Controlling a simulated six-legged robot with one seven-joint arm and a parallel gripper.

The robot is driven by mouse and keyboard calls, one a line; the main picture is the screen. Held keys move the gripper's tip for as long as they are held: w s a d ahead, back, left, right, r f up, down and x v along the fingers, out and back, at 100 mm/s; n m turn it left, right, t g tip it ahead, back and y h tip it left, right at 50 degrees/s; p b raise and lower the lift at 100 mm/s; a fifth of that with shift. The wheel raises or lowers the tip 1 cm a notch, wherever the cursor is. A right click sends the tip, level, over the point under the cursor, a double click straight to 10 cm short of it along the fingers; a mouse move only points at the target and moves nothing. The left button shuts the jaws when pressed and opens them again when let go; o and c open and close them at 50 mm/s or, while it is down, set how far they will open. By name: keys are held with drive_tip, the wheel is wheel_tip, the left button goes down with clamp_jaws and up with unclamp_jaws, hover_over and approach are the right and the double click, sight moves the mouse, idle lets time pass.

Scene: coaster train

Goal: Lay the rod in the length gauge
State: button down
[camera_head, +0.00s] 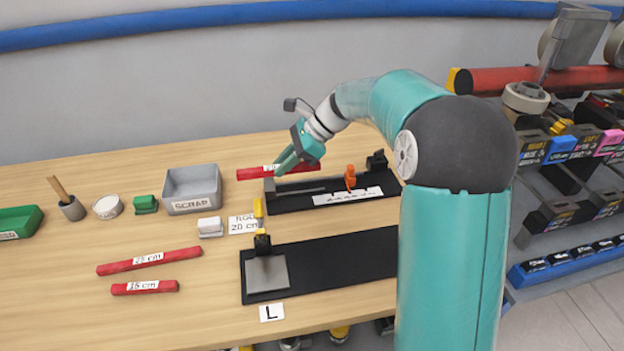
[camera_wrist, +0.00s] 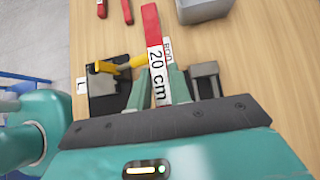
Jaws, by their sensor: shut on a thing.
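My gripper (camera_head: 285,163) is shut on a red rod (camera_head: 253,173). A white label on the rod reads 20 cm in the wrist view (camera_wrist: 151,28). The rod is roughly level and appears held above the back black fixture. That fixture (camera_head: 285,204), with a marked white strip, a grey channel and an orange piece (camera_head: 350,177), looks like the length gauge. My gripper is over its left part. In the wrist view my fingers (camera_wrist: 160,88) straddle the rod, and the gauge's grey end (camera_wrist: 206,84) shows at right. My arm hides part of the right side.
A front black fixture (camera_head: 330,260) with a grey plate and yellow-handled clamp (camera_head: 259,215) lies near the L label (camera_head: 271,312). Two red rods, the longer (camera_head: 185,254) and the 15 cm (camera_head: 166,286), lie left. A grey SCRAP bin (camera_head: 192,207) stands behind. Free wood lies between.

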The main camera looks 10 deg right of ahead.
drive_tip(key=w+d+f, duration=0.3)
drive_tip(key=d+f, duration=0.1)
drive_tip(key=w+d+f, duration=0.4)
drive_tip(key=shift+w+d+f, duration=0.2)
drive_tip(key=shift+w+d, duration=0.1)
drive_tip(key=shift+d, duration=0.05)
drive_tip(key=f, duration=0.3)
drive_tip(key=shift+w+d+f, duration=0.25)
drive_tip(key=shift+f, duration=0.15)
drive_tip(key=shift+f, duration=0.1)
drive_tip(key=shift+f, duration=0.45)
drive_tip(key=shift+s+f, duration=0.1)
drive_tip(key=shift+f, duration=0.05)
